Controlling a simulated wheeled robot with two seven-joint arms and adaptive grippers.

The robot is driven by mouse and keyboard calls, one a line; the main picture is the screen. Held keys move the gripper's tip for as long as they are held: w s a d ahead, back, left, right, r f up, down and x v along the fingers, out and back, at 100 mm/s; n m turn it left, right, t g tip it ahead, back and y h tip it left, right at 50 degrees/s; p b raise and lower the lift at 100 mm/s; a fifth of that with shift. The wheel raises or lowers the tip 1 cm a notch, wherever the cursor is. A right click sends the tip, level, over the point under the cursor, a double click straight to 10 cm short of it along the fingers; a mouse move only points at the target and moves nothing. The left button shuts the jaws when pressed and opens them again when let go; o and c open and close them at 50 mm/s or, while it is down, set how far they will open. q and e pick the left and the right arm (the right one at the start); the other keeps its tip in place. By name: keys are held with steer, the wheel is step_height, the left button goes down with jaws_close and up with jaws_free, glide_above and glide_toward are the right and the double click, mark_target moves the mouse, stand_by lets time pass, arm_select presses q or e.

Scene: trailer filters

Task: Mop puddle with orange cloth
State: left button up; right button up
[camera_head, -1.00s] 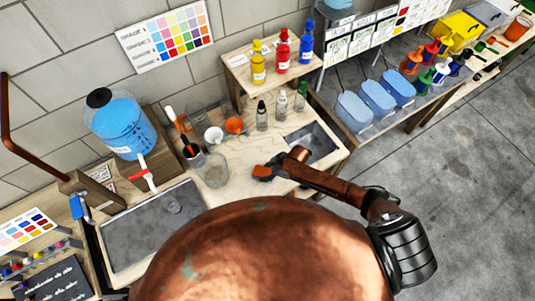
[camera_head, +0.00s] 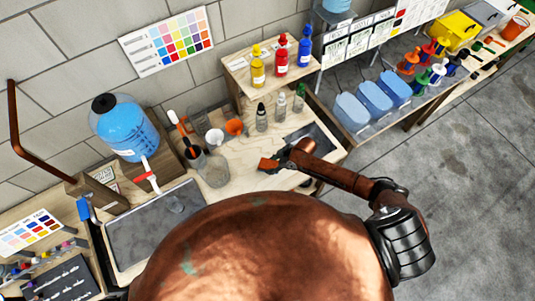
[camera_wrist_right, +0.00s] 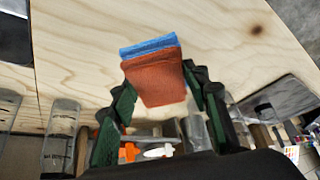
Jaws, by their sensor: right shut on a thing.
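An orange cloth (camera_head: 267,164) is at the tip of my right gripper (camera_head: 284,158), just over or on the wooden bench top; contact is unclear. In the right wrist view the cloth (camera_wrist_right: 158,78) shows as an orange block with a blue band on its far edge. It sits between the green-padded fingers of the right gripper (camera_wrist_right: 160,98), which is shut on it. Pale wood lies beyond the cloth. I cannot make out the puddle in either view. My left gripper is not in view.
The wooden bench (camera_head: 238,188) holds a glass jar (camera_head: 214,172), an orange cup (camera_head: 235,127) and small bottles (camera_head: 261,117) behind the gripper. A grey recessed tray (camera_head: 318,138) lies at right. Blue tubs (camera_head: 375,97) stand further right. A blue-filled jug (camera_head: 125,128) is at left.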

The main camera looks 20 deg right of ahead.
steer(key=shift+r+p, duration=1.1)
steer(key=shift+r, duration=0.35)
